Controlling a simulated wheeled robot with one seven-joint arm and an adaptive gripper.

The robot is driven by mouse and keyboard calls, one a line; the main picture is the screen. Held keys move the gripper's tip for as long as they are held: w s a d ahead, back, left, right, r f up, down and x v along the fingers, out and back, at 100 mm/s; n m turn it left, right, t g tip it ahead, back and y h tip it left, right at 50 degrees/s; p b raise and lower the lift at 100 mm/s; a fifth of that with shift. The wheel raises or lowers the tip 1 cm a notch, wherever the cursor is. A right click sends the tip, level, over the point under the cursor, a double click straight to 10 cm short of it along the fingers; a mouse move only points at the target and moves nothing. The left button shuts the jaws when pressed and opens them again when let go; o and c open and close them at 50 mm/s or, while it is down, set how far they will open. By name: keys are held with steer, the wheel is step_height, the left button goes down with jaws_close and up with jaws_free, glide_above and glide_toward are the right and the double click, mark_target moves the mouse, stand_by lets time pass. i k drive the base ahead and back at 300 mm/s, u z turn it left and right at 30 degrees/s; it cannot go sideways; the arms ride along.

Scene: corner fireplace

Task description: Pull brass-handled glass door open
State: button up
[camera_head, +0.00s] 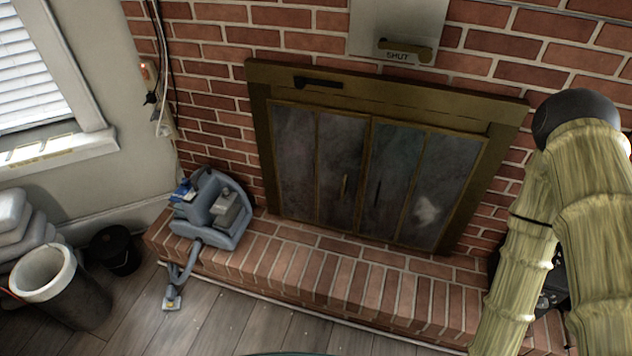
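The fireplace doors are several dark, smoky glass panels in a brass frame (480,190), set in a red brick wall. They look closed, with all panels roughly flush. My arm, with a bamboo-like surface, fills the right side of the view, to the right of the doors. I cannot make out my gripper or its fingers.
A raised brick hearth (340,280) runs below the doors. A grey-blue vacuum-like machine (212,210) stands on its left end, its hose hanging to the wooden floor (220,325). A dark bin (60,290) is at lower left. A metal plate marked SHUT (398,30) is above.

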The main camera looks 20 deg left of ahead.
mark_target(314, 152)
steer(key=k, duration=1.15)
steer(key=u, duration=0.65)
steer(key=i, duration=1.6)
steer(key=z, duration=0.65)
